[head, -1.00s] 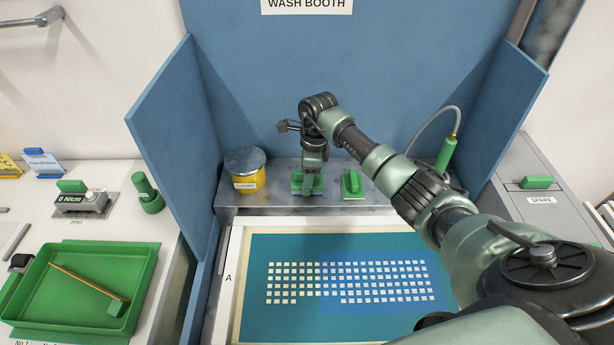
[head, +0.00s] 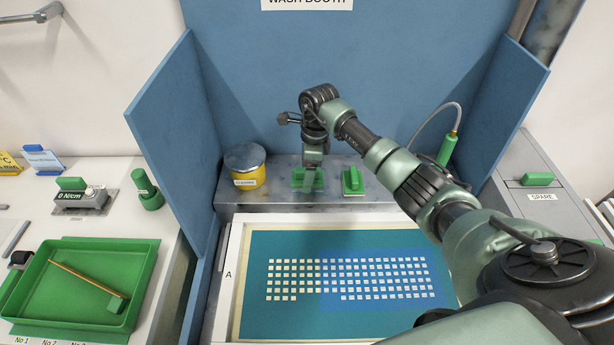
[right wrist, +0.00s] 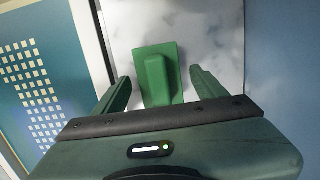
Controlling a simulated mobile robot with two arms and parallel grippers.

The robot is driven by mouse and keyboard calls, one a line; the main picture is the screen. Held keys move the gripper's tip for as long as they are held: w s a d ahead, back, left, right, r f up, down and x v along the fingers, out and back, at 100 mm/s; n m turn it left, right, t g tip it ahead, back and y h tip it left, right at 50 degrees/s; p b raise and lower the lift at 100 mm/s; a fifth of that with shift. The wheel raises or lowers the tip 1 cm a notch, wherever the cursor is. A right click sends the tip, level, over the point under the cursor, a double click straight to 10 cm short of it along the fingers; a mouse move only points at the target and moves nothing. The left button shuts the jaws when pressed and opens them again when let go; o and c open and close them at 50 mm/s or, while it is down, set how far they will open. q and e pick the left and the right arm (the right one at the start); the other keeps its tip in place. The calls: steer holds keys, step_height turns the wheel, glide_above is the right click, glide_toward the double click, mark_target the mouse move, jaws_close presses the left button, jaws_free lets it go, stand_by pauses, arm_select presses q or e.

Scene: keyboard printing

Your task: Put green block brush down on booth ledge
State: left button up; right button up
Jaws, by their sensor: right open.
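A green block brush (head: 308,180) sits on the metal booth ledge (head: 281,199), under my right gripper. In the right wrist view the brush (right wrist: 157,72) lies between the two fingers of my right gripper (right wrist: 160,88), with a gap on both sides. The gripper is open. In the head view the right gripper (head: 311,188) points down at the brush and partly covers it. A second green block brush (head: 353,182) with a pale base stands on the ledge just to the right. My left gripper is not in view.
A yellow tin (head: 246,166) stands at the ledge's left end. A framed screen (head: 290,245) with small white squares lies in front. Blue booth walls (head: 172,130) rise at the sides and back. A green tray (head: 60,290) is at left.

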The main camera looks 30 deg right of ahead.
steer(key=r+b, duration=0.1)
steer(key=r, duration=0.2)
steer(key=r+b, duration=0.1)
steer(key=r, duration=0.2)
steer(key=d+r+b, duration=0.1)
steer(key=r, duration=0.2)
steer(key=shift+s+r, duration=0.3)
steer(key=shift+r, duration=0.5)
